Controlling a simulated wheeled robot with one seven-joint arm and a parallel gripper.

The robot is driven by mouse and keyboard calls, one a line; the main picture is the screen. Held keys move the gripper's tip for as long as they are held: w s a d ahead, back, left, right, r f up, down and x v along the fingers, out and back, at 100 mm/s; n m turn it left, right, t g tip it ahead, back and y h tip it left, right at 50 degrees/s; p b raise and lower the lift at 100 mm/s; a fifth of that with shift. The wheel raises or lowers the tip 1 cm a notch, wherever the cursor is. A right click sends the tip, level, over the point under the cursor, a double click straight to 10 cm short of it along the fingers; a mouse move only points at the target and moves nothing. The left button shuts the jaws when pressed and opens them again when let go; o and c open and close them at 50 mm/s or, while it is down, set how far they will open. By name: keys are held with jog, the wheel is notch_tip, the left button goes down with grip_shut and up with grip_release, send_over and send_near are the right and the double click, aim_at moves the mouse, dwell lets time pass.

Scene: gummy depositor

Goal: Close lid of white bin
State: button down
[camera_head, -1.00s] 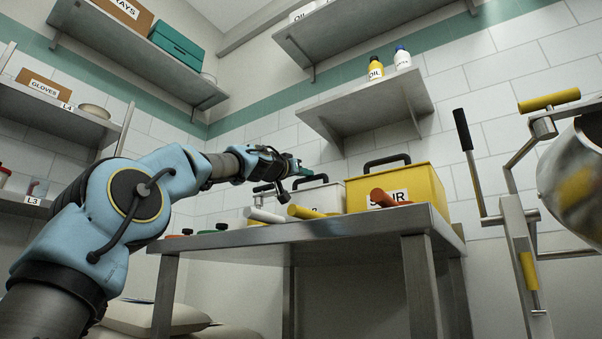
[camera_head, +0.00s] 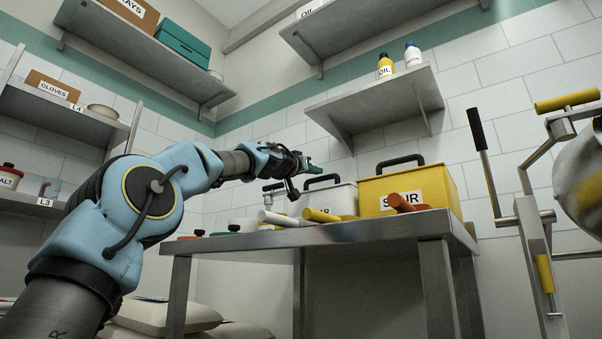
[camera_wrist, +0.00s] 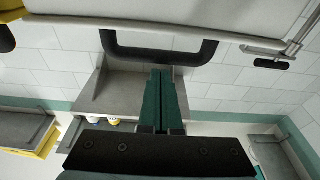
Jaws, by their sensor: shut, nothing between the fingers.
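The white bin (camera_head: 335,197) stands on the metal table, left of the yellow bin. Its dark handle (camera_head: 322,180) is on top. In the wrist view, the bin's pale surface (camera_wrist: 200,10) fills the top edge, with the black handle (camera_wrist: 160,52) in front of it. My gripper (camera_head: 315,168) is just above the bin's handle, with green fingers pressed together and empty. The fingers (camera_wrist: 160,75) overlap the handle in the wrist view; I cannot tell whether they touch it. I cannot tell whether the lid is fully down.
The yellow bin (camera_head: 450,190) with a dark handle stands close on the right. Coloured rollers (camera_head: 322,215) lie at the front edge of the table (camera_head: 350,232). A wall shelf (camera_head: 375,105) with two bottles overhangs behind. A metal machine (camera_head: 535,220) stands at the right.

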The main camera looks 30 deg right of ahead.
jog(key=shift+s+a+r+p, duration=0.1)
jog(key=shift+s+r+p, duration=0.1)
jog(key=shift+r, duration=0.4)
jog(key=shift+s+r+p, duration=0.1)
jog(key=shift+r+p, duration=0.05)
jog(key=shift+r, duration=0.4)
jog(key=s+a+f+b, duration=0.3)
jog(key=a+f+b, duration=0.3)
jog(key=b, duration=0.3)
jog(key=shift+s+f, duration=0.25)
jog(key=shift+f, duration=0.35)
